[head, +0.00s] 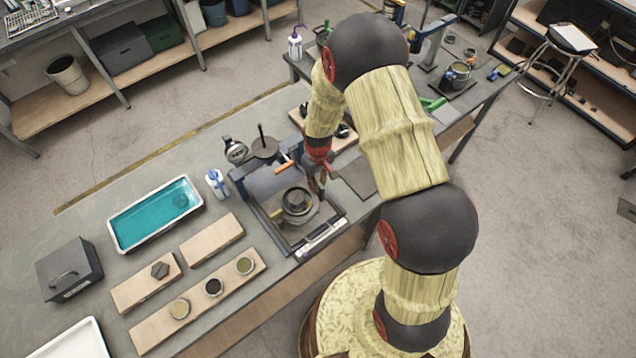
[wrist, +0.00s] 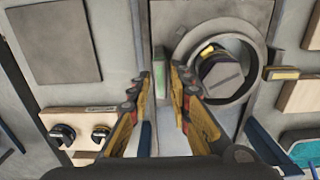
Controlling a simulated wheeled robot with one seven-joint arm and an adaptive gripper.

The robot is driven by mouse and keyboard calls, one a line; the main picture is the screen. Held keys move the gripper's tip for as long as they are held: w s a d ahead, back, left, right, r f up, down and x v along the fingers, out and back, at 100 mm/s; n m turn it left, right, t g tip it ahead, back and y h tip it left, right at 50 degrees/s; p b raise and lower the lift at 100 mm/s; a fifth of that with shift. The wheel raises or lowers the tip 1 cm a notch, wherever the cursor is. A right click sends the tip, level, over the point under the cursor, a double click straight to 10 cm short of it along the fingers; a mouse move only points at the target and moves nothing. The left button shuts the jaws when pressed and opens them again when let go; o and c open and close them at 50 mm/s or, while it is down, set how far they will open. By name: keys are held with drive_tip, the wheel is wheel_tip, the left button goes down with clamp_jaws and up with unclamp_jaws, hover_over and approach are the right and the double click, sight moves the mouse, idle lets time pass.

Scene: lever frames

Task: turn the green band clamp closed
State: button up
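In the wrist view a small green piece (wrist: 160,74), which looks like the green band clamp's lever, stands between my fingertips. It lies beside a round ringed fitting (wrist: 222,72) on a grey plate. The same fitting shows in the head view (head: 298,203) on a framed stand on the bench. My gripper (wrist: 155,82) is open, with a finger on each side of the green piece and a gap between them. I cannot tell whether either finger touches it. In the head view my gripper (head: 318,180) is just right of the fitting, and the green piece is hidden or too small to see.
A yellow-topped tab (wrist: 283,73) sticks out on the fitting's far side. An orange-handled part (head: 285,166) and a blue frame (head: 238,184) stand close behind. A teal-filled tray (head: 155,213) and wooden boards (head: 212,239) lie to the left. A flat dark plate (head: 357,177) lies to the right.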

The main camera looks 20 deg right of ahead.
drive_tip(key=shift+f, duration=0.5)
drive_tip(key=c, duration=0.4)
clamp_jaws()
